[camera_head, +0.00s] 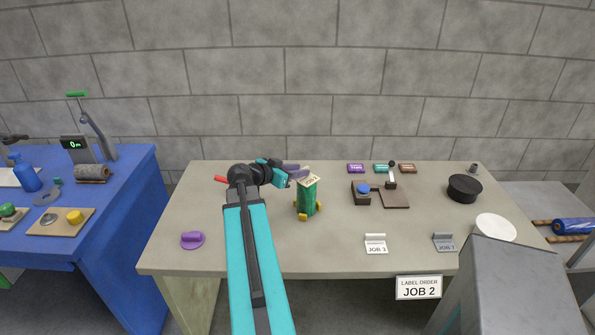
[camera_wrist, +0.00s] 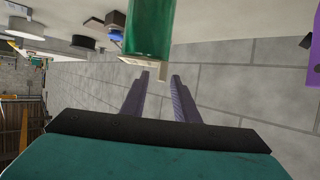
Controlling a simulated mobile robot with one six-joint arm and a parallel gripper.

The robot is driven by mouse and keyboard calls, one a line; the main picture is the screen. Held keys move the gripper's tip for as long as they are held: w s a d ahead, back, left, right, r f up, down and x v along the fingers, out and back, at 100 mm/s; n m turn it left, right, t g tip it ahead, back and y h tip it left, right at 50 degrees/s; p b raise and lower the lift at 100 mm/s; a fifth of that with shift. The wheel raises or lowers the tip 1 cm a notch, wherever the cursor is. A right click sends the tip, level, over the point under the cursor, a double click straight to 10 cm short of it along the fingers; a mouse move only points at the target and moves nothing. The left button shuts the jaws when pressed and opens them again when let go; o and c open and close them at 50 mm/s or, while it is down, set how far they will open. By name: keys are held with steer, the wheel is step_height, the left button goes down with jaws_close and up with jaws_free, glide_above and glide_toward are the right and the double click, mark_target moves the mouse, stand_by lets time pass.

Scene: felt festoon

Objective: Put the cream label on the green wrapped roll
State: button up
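The green wrapped roll (camera_head: 307,198) stands upright on yellow feet near the middle of the grey table. The cream label (camera_head: 309,177) lies at the roll's upper end, tilted; whether it is fully pressed on I cannot tell. In the wrist view the green roll (camera_wrist: 150,28) is at the top, with the cream label (camera_wrist: 146,71) at its end. My gripper (camera_head: 297,170) is just left of the label. In the wrist view my gripper's purple fingers (camera_wrist: 160,75) are apart with an empty gap, their tips close to the label; contact is unclear.
Purple, teal and brown labels (camera_head: 381,168) lie at the back. A stamp on a board (camera_head: 395,198), a black round pad (camera_head: 464,188) and a white disc (camera_head: 496,227) are to the right. A purple piece (camera_head: 192,240) lies front left. A "JOB 2" sign (camera_head: 419,288) hangs in front.

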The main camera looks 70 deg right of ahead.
steer(key=shift+a, duration=0.1)
steer(key=b+v, duration=0.3)
steer(key=v, duration=0.9)
steer(key=shift+r, duration=0.15)
stand_by(0.6)
